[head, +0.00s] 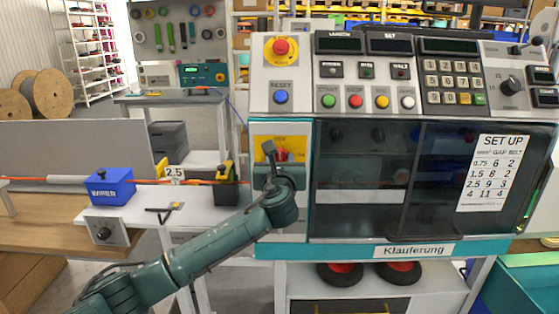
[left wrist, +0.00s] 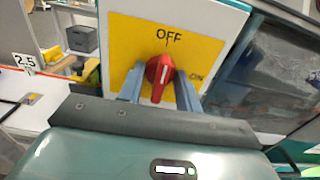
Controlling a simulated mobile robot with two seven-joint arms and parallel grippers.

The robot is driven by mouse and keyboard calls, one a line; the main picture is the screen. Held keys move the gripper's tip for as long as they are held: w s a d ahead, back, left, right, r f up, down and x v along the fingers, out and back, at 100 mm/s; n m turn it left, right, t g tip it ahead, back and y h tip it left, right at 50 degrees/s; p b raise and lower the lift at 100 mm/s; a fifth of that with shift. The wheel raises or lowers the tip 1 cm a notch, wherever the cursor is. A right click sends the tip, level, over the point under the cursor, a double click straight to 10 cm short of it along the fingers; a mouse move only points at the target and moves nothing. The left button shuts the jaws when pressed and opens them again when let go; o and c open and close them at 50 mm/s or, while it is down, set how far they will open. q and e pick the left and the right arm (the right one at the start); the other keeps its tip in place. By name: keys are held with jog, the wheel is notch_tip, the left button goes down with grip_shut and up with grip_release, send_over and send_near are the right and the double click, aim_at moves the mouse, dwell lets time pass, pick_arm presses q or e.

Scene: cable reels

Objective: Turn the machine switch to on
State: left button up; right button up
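The machine switch is a red rotary knob (left wrist: 159,76) on a yellow plate (left wrist: 118,47) marked OFF at the top and ON at the right. Its white line points roughly up towards OFF, tilted a little. My left gripper (left wrist: 160,82) faces the plate with one finger on each side of the knob. Whether the fingers press on it or stand just clear of it I cannot tell. In the head view my left gripper (head: 277,168) covers much of the switch, and the yellow plate (head: 265,142) shows around it. My right gripper is not in view.
Above the switch are a red emergency button (head: 280,47) and a blue reset button (head: 280,96). A control panel with a keypad (head: 454,80) and a dark window (head: 365,190) lie to the right. A blue box (head: 110,186) stands on the bench at left.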

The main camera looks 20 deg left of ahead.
pick_arm(q)
jog(key=shift+c, duration=0.6)
jog(key=shift+r+p, duration=0.1)
jog(key=shift+p, duration=0.2)
jog(key=shift+m+p, duration=0.7)
jog(key=shift+p, duration=0.15)
jog(key=m, duration=0.3)
jog(key=shift+m, duration=0.4)
jog(key=m, duration=1.2)
jog(key=o, duration=0.4)
jog(key=shift+c, duration=0.2)
jog(key=o, duration=0.4)
jog(key=shift+d, duration=0.1)
jog(key=shift+s, duration=0.1)
